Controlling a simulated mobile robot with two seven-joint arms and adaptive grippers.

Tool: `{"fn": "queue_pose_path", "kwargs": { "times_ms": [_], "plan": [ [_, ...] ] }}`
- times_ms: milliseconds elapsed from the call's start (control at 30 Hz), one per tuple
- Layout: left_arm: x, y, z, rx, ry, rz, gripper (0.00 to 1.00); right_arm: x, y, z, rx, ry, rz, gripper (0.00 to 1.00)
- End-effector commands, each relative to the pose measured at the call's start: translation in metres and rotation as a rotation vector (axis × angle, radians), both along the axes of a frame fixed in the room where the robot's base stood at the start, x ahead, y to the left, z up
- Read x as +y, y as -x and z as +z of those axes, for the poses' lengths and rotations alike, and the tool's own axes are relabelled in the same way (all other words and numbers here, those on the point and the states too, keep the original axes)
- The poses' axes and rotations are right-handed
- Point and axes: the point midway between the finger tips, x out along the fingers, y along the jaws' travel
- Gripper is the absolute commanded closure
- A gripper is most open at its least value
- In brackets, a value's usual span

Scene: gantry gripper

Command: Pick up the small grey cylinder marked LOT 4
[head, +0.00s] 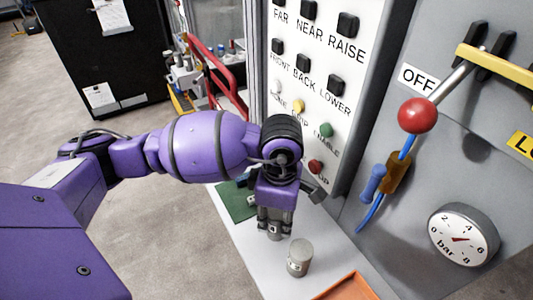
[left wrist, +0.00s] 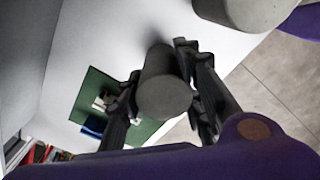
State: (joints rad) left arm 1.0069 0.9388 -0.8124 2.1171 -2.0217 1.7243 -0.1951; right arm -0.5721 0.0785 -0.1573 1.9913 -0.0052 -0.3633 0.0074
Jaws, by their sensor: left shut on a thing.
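My left gripper (head: 274,226) points down over the white shelf and is shut on a small grey cylinder (head: 274,233). In the left wrist view the cylinder (left wrist: 165,92) sits between the two dark fingers (left wrist: 158,65), one on each side. No marking on it can be read from here. A larger, lighter grey cylinder (head: 299,258) stands upright on the shelf just right of and nearer than the gripper, with a small label too blurred to read. It also shows at the top right of the left wrist view (left wrist: 243,10). My right gripper is not in view.
The white shelf (head: 252,262) holds a green mat (head: 236,203) with small items behind the gripper, and an orange tray (head: 349,287) at front right. A button panel (head: 305,100), a red-knobbed lever (head: 417,116) and a pressure gauge (head: 464,235) stand behind and to the right.

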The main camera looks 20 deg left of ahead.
Motion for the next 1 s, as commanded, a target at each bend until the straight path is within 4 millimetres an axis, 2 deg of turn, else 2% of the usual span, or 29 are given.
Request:
{"fn": "queue_pose_path", "kwargs": {
  "times_ms": [33, 100, 400, 567, 767, 867, 1000],
  "plan": [
    [0.000, -0.001, 0.001, -0.004, 0.000, -0.001, 0.93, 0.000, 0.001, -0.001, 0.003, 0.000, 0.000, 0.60],
    [0.000, -0.001, 0.001, -0.004, 0.000, 0.000, 1.00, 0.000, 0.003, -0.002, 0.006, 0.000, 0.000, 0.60],
    [0.000, -0.002, 0.003, -0.005, 0.000, -0.001, 1.00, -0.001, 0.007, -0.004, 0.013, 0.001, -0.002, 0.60],
    [0.000, -0.003, 0.010, -0.008, 0.001, -0.001, 1.00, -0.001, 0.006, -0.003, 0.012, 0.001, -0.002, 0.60],
    [0.001, -0.001, 0.038, -0.009, 0.001, -0.002, 1.00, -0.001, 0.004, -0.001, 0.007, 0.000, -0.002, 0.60],
    [0.012, 0.014, 0.056, -0.010, -0.002, -0.002, 1.00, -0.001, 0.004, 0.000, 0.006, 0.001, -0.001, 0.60],
    [0.029, 0.037, 0.091, -0.011, -0.003, -0.002, 1.00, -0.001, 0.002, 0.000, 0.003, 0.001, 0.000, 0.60]
  ]
}}
